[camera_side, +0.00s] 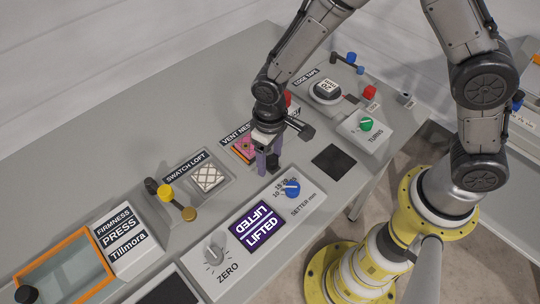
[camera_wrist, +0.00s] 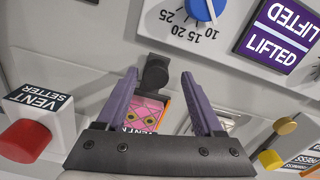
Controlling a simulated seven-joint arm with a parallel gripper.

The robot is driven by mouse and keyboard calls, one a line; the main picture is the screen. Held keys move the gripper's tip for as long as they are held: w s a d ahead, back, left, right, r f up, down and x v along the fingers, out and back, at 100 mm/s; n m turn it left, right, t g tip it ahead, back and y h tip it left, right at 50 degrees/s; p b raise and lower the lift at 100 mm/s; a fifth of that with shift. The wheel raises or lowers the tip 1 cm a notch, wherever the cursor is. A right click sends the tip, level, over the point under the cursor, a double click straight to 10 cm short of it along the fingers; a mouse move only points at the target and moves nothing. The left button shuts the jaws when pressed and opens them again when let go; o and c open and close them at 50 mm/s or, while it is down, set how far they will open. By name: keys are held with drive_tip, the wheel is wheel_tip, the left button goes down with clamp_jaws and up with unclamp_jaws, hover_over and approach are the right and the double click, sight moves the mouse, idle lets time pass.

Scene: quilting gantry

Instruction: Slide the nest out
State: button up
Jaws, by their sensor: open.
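The vent nest (camera_side: 235,155) is an orange-edged holder with a pink patterned piece (camera_side: 245,145), set in the grey bench by the VENT NEST label (camera_side: 237,134). In the wrist view the pink piece (camera_wrist: 148,108) shows between my fingers, with an orange edge (camera_wrist: 164,110) beside it. A black knob (camera_wrist: 155,72) stands at its far end, between or just beyond my fingertips. My gripper (camera_side: 268,163) is open, with purple fingers pointing down over the nest's near side; it also shows in the wrist view (camera_wrist: 159,76). I cannot tell whether the fingers touch the knob. My wrist hides part of the nest.
A red button on a white VENT SETTER box (camera_wrist: 38,125) stands close by. A blue dial (camera_side: 292,188) and a purple LIFTED display (camera_side: 257,226) lie nearer the front. The swatch loft tray (camera_side: 229,184) and yellow-knobbed lever (camera_side: 165,193) are to the left. A dark square (camera_side: 333,162) lies right.

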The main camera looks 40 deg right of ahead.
wheel_tip(320, 180, up, 14)
idle(0.6)
drive_tip(key=shift+f, duration=0.1)
drive_tip(key=s+d+r+m+t, duration=0.3)
drive_tip(key=s+d+r+t, duration=0.1)
drive_tip(key=d+r, duration=0.75)
drive_tip(key=s+d, duration=0.3)
drive_tip(key=s, duration=0.4)
drive_tip(key=s+d+f+t, duration=0.1)
drive_tip(key=s+d, duration=0.2)
drive_tip(key=s, duration=0.3)
drive_tip(key=shift+s+f+t, duration=0.2)
drive_tip(key=shift+s+t, duration=0.1)
drive_tip(key=shift+s, duration=0.05)
